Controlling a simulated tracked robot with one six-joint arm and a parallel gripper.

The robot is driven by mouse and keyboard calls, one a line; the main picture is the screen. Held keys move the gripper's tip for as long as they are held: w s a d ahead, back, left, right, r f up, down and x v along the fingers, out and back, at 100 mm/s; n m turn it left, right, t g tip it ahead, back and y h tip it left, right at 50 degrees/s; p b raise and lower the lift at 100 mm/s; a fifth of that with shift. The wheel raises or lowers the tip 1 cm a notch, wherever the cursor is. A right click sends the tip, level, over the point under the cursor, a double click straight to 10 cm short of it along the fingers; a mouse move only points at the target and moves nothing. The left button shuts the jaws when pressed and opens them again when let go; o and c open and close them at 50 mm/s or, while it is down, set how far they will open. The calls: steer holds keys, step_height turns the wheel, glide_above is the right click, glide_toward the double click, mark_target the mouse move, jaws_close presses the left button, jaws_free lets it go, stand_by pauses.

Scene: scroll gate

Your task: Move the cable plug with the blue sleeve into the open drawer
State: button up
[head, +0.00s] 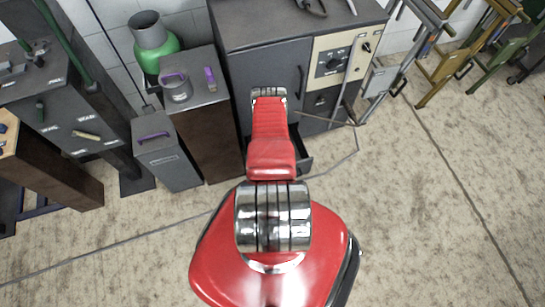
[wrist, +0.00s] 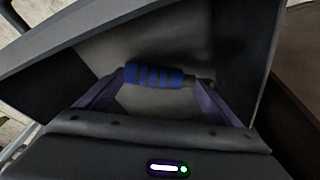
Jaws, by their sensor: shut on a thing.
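The cable plug with the blue sleeve (wrist: 153,76) lies crosswise between the fingertips of my gripper (wrist: 162,80) in the wrist view. The sleeve has darker bands, and a dull metal-coloured end shows at its right. My gripper is shut on the plug. The open drawer (wrist: 262,50) has dark walls around a grey floor behind the plug. I cannot tell how far the plug is above that floor. In the head view a small part of the drawer (head: 304,162) shows low on the grey cabinet; my red arm hides the gripper and the plug.
The grey cabinet (head: 262,75) has a beige control panel (head: 345,60) with a dial at right. A brown-sided stand (head: 210,130) at left holds a metal mug (head: 176,88) and a purple-handled item (head: 210,78). Floor is clear at right.

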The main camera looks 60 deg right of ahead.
steer(key=shift+f, duration=1.85)
steer(key=shift+f, duration=0.35)
steer(key=o, duration=1.1)
steer(key=shift+r, duration=0.15)
steer(key=shift+r, duration=0.7)
steer(key=v, duration=1.1)
steer(key=shift+s+a, duration=0.1)
steer(key=shift+a, duration=0.1)
